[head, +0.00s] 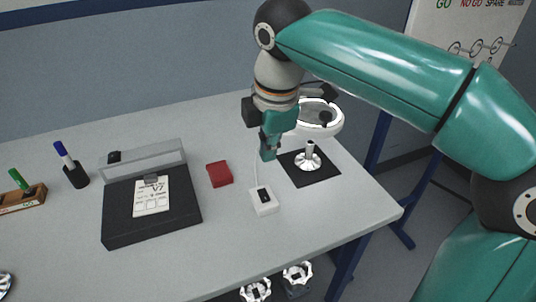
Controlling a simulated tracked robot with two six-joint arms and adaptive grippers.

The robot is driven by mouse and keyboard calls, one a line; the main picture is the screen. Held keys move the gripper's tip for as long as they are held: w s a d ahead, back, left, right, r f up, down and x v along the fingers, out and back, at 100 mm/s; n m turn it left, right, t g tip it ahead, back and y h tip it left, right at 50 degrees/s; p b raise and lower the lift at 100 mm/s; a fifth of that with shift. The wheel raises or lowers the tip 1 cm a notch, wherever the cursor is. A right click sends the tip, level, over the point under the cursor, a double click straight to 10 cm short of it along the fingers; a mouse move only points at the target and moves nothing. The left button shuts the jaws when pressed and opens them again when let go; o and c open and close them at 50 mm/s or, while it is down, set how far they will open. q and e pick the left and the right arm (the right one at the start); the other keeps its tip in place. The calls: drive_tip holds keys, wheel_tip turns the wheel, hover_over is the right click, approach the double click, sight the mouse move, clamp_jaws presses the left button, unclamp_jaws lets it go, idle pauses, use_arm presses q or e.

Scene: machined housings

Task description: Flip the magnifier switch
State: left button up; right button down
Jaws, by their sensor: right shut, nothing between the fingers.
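The magnifier switch is a small white box (264,201) with a dark rocker on top, lying on the table right of centre. A thin pale cord runs up from it. The magnifier (321,117) has a white ring head and stands behind my right gripper, partly hidden by it. My right gripper (268,155) points down, shut and empty, above and behind the switch box and apart from it. My left gripper is out of view.
A red block (219,174) lies left of the switch. A silver machined part (308,157) stands on a black mat (322,175) to the right. A black case with a label (119,222) is at left. A pen holder (76,176) stands farther left. The table front near the switch is clear.

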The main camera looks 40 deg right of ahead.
sight(266, 197)
drive_tip(key=b+x, duration=0.3)
drive_tip(key=x, duration=0.9)
drive_tip(key=shift+f, duration=0.2)
drive_tip(key=shift+g+p, duration=0.3)
drive_tip(key=shift+p, duration=0.85)
drive_tip(key=shift+f, duration=0.2)
drive_tip(key=shift+s, duration=0.1)
drive_tip(key=shift+s+a+b, duration=0.2)
drive_tip(key=shift+s+b, duration=0.15)
drive_tip(key=shift+s, duration=0.3)
